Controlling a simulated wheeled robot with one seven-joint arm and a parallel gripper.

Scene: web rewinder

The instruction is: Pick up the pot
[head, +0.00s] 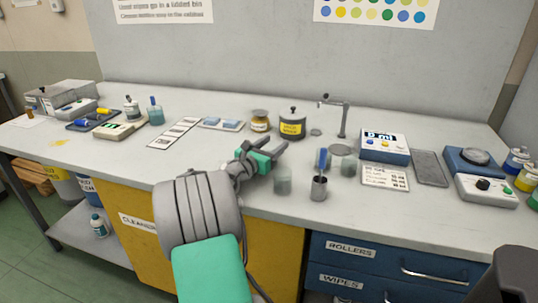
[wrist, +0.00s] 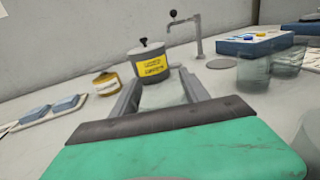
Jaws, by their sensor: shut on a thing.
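The pot (head: 292,122) is dark grey with a lid, a black knob and a yellow label. It stands upright on the bench toward the back wall. In the wrist view the pot (wrist: 150,65) is just beyond my fingertips, and its lower edge is close to them. My gripper (head: 266,147) is over the bench, in front of the pot and a little to its left. In the wrist view my gripper (wrist: 160,80) has its fingers apart, with a pale, see-through thing (wrist: 163,94) between them. I cannot tell clearly what this thing is.
An amber jar (head: 260,120) stands left of the pot. A tap-like post (head: 342,118) is to its right. A blue device (head: 385,148) is further right.

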